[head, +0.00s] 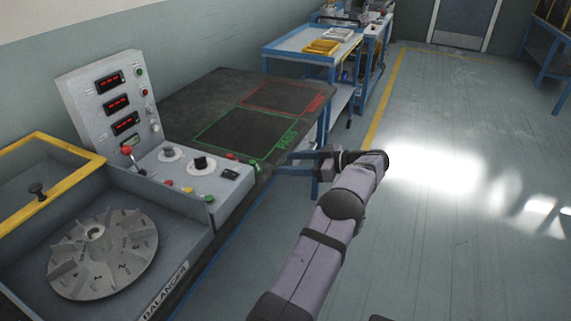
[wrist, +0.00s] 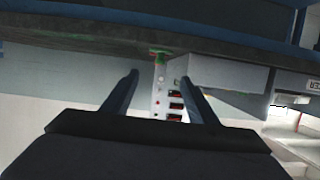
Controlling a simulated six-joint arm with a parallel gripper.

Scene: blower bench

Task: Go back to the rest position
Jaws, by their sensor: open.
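My gripper (head: 290,164) is at the right edge of the dark bench top (head: 185,92) in the head view, pointing left towards the control panel. Its jaws are apart, with nothing between them. In the wrist view the two fingers (wrist: 160,92) reach forward with a clear gap. The bench edge and part of the control panel (wrist: 172,92) show beyond them. My arm comes up from the bottom of the head view and bends at the wrist over the floor.
The balancer (head: 160,300) stands at the left, holding a finned impeller (head: 120,262). Its console (head: 95,100) has red displays and a red-knobbed lever. Green PASS (head: 235,134) and red (head: 283,97) squares mark the bench. A blue cart (head: 300,48) holds trays behind.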

